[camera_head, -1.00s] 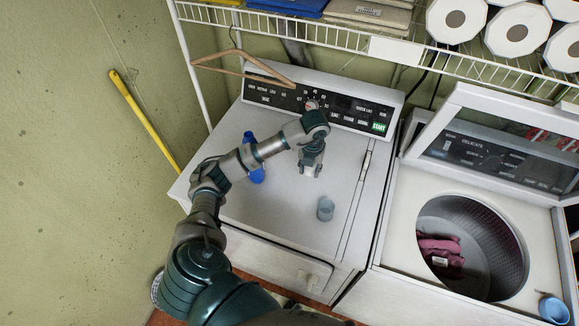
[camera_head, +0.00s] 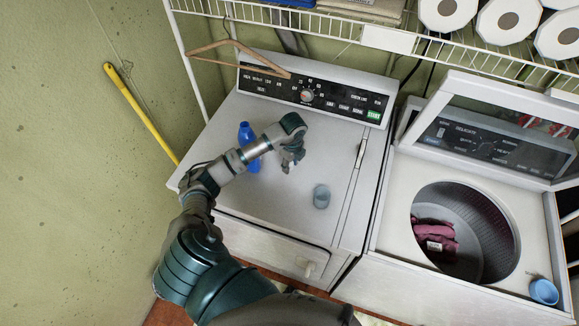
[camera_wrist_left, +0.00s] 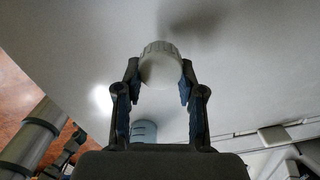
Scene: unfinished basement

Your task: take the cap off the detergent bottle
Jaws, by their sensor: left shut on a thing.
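A blue detergent bottle (camera_head: 246,134) is on top of the left, closed-lid appliance, partly hidden behind my left forearm. My left gripper (camera_head: 290,165) is just right of the bottle, apart from it, over the appliance's top. In the left wrist view, my left gripper (camera_wrist_left: 160,78) is shut on a white ribbed cap (camera_wrist_left: 160,66) between its fingertips. My right gripper is out of view.
A grey-blue cup (camera_head: 321,197) stands on the appliance top, right of my left gripper. The control panel (camera_head: 340,98) rises behind. A wooden hanger (camera_head: 225,48) hangs at upper left. The open washer (camera_head: 395,240) at right has a blue cup (camera_head: 543,291) on its front corner.

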